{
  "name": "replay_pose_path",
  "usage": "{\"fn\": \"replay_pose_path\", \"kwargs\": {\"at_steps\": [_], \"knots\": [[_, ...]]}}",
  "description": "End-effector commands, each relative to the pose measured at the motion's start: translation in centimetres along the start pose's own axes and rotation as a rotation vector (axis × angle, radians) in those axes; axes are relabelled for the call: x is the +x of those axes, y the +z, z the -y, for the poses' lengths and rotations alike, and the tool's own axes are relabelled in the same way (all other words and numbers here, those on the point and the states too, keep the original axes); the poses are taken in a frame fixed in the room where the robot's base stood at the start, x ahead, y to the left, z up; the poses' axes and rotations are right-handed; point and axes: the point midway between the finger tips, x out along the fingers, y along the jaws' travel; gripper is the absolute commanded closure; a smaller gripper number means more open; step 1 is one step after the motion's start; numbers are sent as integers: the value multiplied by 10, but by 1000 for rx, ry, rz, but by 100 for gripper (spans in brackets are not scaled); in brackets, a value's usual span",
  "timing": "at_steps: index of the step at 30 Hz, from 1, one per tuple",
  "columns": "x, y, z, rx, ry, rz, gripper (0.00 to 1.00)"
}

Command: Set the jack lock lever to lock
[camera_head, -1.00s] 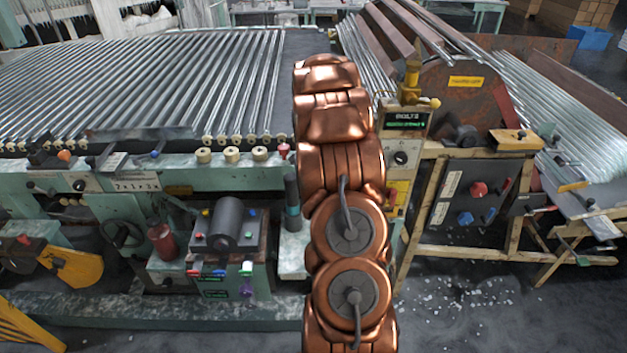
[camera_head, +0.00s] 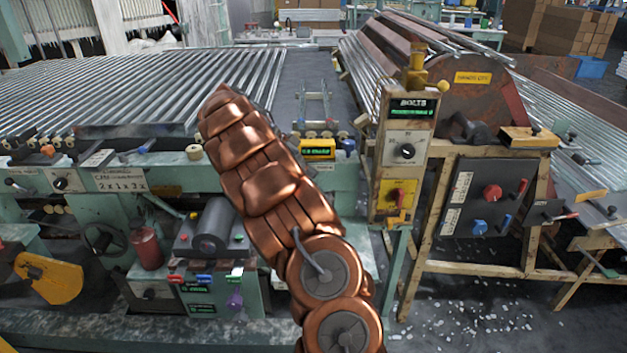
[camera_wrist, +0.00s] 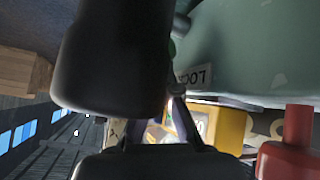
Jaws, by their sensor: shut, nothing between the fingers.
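In the wrist view, a white label (camera_wrist: 194,78) reading "LOC", its end cut off from sight, is on a pale green curved surface (camera_wrist: 245,45). A big dark rounded cylinder (camera_wrist: 112,60) fills the upper left and hides part of the scene. A short grey rod end (camera_wrist: 181,26) and a small green bit (camera_wrist: 172,48) show beside it, close to the label. I cannot tell which part is the jack lock lever. My gripper (camera_wrist: 172,112) is shut and empty, its tips close below the label and partly hidden. In the head view my copper arm hides the gripper.
The wrist view shows a yellow box (camera_wrist: 226,125) and a red cylinder (camera_wrist: 298,135) near the gripper. In the head view, a dark roller (camera_head: 215,225) is left of my arm. A BOLTS panel (camera_head: 408,125) and a wooden-framed control stand (camera_head: 485,190) are to its right.

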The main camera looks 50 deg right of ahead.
Motion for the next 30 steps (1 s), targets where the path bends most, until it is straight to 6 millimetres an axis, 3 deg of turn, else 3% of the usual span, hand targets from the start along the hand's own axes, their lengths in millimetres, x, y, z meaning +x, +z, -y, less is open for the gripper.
{"fn": "replay_pose_path", "kwargs": {"at_steps": [30], "knots": [[-13, 9, 5, -3, -10, 5, 100]]}}
